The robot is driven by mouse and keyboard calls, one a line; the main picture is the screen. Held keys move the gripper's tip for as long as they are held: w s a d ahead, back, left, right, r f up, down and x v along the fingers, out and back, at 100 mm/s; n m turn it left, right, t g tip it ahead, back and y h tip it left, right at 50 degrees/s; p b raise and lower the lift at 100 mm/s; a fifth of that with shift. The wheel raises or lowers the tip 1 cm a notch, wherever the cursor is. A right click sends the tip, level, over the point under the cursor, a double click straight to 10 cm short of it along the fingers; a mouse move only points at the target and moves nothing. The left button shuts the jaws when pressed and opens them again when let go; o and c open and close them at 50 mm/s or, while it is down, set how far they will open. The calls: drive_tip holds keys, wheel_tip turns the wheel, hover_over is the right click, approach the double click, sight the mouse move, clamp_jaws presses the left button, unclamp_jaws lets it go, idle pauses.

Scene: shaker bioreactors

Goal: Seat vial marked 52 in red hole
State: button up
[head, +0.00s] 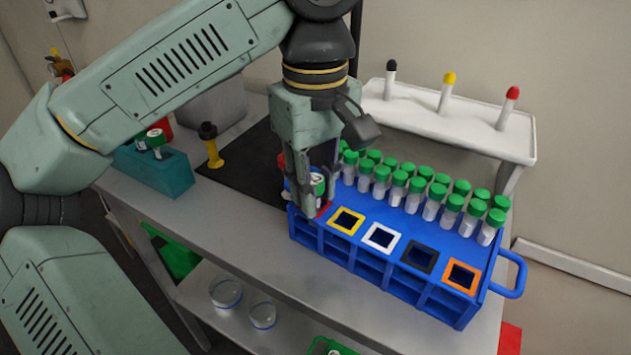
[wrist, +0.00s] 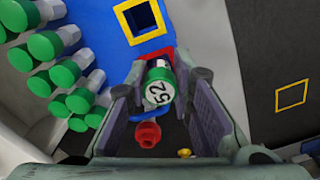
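The vial marked 52 shows its green cap with the number in the wrist view (wrist: 158,88), and it shows partly in the head view (head: 318,186). My gripper (head: 314,192) looks shut on it, with a finger on each side of the vial. The vial is roughly upright at the red-framed hole (head: 324,208), at the left end of the blue rack (head: 392,262). The red frame also shows beyond the vial in the wrist view (wrist: 168,52). Fingers and cap hide most of the hole, so I cannot tell how deep the vial is.
Yellow (head: 347,221), white (head: 382,238), black (head: 419,257) and orange (head: 461,275) framed holes look empty. Several green-capped vials (head: 430,205) fill the rack's rear rows. A white shelf (head: 440,122) stands behind. A teal block (head: 155,172) is at left. A red knob (wrist: 148,133) is near my gripper.

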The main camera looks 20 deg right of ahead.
drive_tip(key=o, duration=0.5)
drive_tip(key=shift+r, duration=3.75)
